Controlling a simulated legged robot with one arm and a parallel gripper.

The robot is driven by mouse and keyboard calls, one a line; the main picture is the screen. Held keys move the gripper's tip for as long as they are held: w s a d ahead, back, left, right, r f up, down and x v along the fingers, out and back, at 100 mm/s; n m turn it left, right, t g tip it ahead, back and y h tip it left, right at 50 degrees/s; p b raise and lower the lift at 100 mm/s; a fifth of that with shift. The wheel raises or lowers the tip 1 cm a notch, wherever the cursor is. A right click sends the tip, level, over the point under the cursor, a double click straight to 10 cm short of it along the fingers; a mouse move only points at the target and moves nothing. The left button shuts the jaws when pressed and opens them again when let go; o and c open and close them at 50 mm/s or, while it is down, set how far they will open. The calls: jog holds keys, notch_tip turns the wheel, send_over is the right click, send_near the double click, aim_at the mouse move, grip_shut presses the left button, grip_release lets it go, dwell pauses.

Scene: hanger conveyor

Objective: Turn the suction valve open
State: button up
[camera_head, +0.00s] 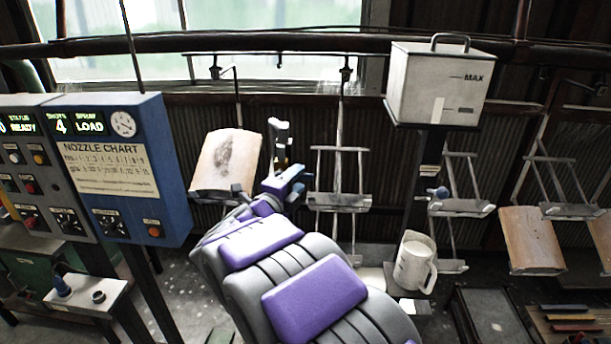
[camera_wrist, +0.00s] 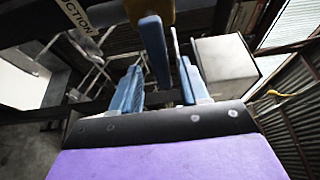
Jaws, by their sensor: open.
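In the head view my gripper (camera_head: 284,180) is at the end of my purple and grey arm, just below a small upright fitting (camera_head: 280,135), likely the valve. The arm hides part of what is behind it.
A blue control cabinet (camera_head: 128,180) with a nozzle chart stands left. A white tank marked MAX (camera_head: 436,85) stands right, also seen in the wrist view (camera_wrist: 222,66). Hangers carry a brown panel (camera_head: 225,160) and others. A white jug (camera_head: 412,262) stands lower right.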

aim_at(302, 179)
jog(key=shift+w+d+f, duration=0.1)
jog(key=shift+w+d, duration=0.1)
jog(key=shift+w, duration=1)
jog(key=d, duration=0.1)
jog(key=w+d, duration=0.1)
jog(key=d, duration=0.1)
jog(key=shift+w+d+r, duration=0.2)
jog(key=shift+d, duration=0.05)
jog(key=shift+a, duration=0.3)
jog(key=shift+a+f, duration=0.15)
jog(key=shift+a, duration=0.85)
jog(key=c, duration=0.4)
jog(key=shift+d, duration=0.6)
grip_shut()
